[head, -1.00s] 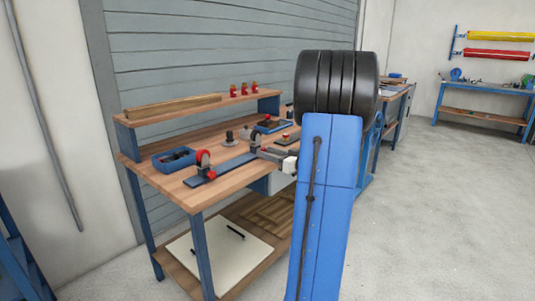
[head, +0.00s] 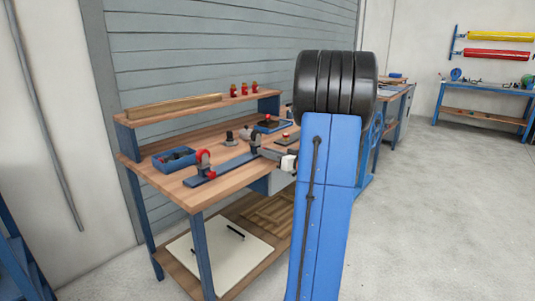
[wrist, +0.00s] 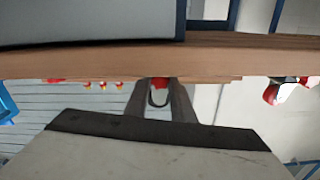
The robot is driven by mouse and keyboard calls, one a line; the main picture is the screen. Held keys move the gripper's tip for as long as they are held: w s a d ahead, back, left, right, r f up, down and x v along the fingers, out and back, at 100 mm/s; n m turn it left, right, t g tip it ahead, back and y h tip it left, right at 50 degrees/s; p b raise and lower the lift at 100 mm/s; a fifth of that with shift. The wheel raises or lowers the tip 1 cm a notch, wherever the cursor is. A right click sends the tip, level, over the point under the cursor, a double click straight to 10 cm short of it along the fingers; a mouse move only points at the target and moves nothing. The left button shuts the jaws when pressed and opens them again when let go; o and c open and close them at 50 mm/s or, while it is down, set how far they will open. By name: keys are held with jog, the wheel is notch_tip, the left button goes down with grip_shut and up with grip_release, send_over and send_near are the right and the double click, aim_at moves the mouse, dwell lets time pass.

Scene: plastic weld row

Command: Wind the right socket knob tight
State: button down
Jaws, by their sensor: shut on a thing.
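A blue rail (head: 229,165) lies on the workbench and carries two dark upright fixtures. The left fixture (head: 203,158) has a red part on it. The right fixture (head: 255,142) stands at the rail's far end, right beside my gripper (head: 262,152). In the wrist view, my gripper (wrist: 160,92) is shut on a red knob (wrist: 160,82), seen between the fingertips. Most of the knob is hidden by the fingers. In the head view the grip itself is too small to make out.
The wooden workbench (head: 225,183) also holds a blue bin (head: 174,160) at left, a grey round piece (head: 245,132) and a blue tray (head: 271,126). A raised shelf (head: 205,105) carries several red-topped items (head: 245,88). Open floor (head: 430,210) lies to the right.

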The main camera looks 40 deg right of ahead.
jog(key=c, duration=1.5)
grip_release()
jog(key=shift+s, duration=0.1)
jog(key=s, duration=0.5)
jog(key=s+d, duration=0.1)
jog(key=s, duration=1.1)
jog(key=shift+d, duration=0.2)
